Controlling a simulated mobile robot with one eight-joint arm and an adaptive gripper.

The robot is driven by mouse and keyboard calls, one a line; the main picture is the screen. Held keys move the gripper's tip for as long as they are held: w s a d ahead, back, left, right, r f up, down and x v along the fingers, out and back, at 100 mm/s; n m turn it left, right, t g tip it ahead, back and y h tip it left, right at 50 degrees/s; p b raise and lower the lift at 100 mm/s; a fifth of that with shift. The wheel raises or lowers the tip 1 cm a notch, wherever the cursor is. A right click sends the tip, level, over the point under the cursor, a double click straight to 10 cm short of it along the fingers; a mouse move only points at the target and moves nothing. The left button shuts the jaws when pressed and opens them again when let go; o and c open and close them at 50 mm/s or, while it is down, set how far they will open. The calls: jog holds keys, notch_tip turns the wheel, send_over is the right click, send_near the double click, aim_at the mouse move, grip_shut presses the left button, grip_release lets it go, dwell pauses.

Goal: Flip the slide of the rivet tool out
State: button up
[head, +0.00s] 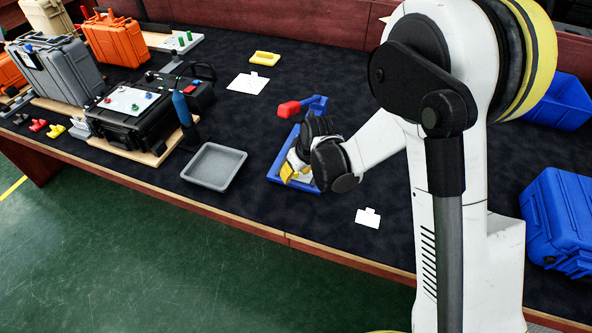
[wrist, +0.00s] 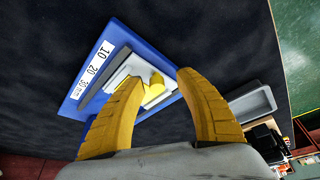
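The rivet tool has a blue base (head: 276,167) on the dark table mat, in the middle of the head view. A blue lever with a red grip (head: 289,109) rises at its far end. In the wrist view the blue base (wrist: 128,40) carries a scale label reading 10, 20, 30 mm. A pale grey slide (wrist: 123,74) with a yellow part (wrist: 154,90) lies on it. My gripper (wrist: 158,77) is open, its yellow fingers over the near end of the tool, with the yellow part showing between them. I cannot tell whether they touch it. My wrist hides part of the tool in the head view.
A grey tray (head: 214,167) stands to the left of the tool. A black case (head: 137,116) with a blue-handled screwdriver (head: 182,109) stands further left. A white card (head: 368,217) lies to the right. Bare mat surrounds the tool.

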jog(key=shift+w, duration=0.1)
jog(key=v, duration=1.2)
jog(key=s+d+r+m+t+h, duration=0.1)
jog(key=s+d+r+m, duration=0.2)
jog(key=s+d+r, duration=0.2)
jog(key=s+d+r+m+t+h, duration=0.1)
jog(key=s+d+r, duration=0.5)
jog(key=s+d, duration=0.6)
jog(key=s+m+t, duration=0.1)
jog(key=s+m, duration=0.1)
jog(key=shift+r+m+t, duration=0.15)
jog(key=shift+m+t, duration=0.15)
jog(key=shift+m, duration=0.1)
